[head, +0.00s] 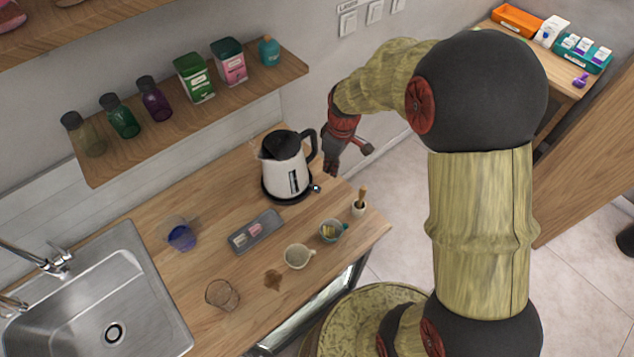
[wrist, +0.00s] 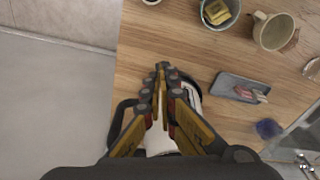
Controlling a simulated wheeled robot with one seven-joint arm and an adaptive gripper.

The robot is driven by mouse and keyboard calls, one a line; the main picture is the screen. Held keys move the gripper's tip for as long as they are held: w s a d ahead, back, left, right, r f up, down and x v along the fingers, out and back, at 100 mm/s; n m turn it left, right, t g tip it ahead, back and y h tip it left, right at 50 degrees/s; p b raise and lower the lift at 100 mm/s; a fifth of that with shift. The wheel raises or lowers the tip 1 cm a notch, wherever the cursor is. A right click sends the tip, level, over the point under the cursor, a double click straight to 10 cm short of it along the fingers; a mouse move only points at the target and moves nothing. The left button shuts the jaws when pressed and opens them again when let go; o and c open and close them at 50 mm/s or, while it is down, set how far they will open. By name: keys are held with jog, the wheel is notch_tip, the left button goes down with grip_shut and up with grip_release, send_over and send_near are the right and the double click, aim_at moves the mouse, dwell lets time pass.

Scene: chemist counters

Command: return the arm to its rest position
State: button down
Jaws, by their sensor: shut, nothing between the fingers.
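My arm reaches from the right side of the head view toward the counter. My gripper (head: 331,170) points down, just right of the white and black kettle (head: 287,165) at the counter's back right. It also shows in the wrist view (wrist: 162,70), with its fingers together and nothing between them. In the wrist view the kettle (wrist: 158,139) lies below and behind the fingers, mostly hidden by them. I cannot tell whether the gripper touches the kettle.
The wooden counter (head: 215,265) holds a grey tray (head: 271,236), a cream mug (head: 297,257), a teal-rimmed cup (head: 333,231), a small pot (head: 359,208) and two glasses. A brown stain (head: 273,280) marks it. A shelf (head: 180,133) with jars hangs behind; a sink (head: 100,300) is left.

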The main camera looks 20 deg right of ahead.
dwell(0.3)
jog(key=s+r+m+t+b, duration=0.1)
jog(key=s+r+m+b, duration=0.1)
jog(key=s+r+b, duration=0.2)
jog(key=s+a+r+m+t+b, duration=0.1)
jog(key=s+r+m+t+b, duration=0.1)
jog(key=s, duration=0.8)
jog(key=s+a+r+m+t+b, duration=0.1)
jog(key=s+r+m+b, duration=0.3)
jog(key=s, duration=0.4)
notch_tip(320, 180, up, 2)
jog(key=shift+r+t+h+b, duration=0.3)
jog(key=shift+h+b, duration=0.1)
jog(key=shift+b, duration=0.5)
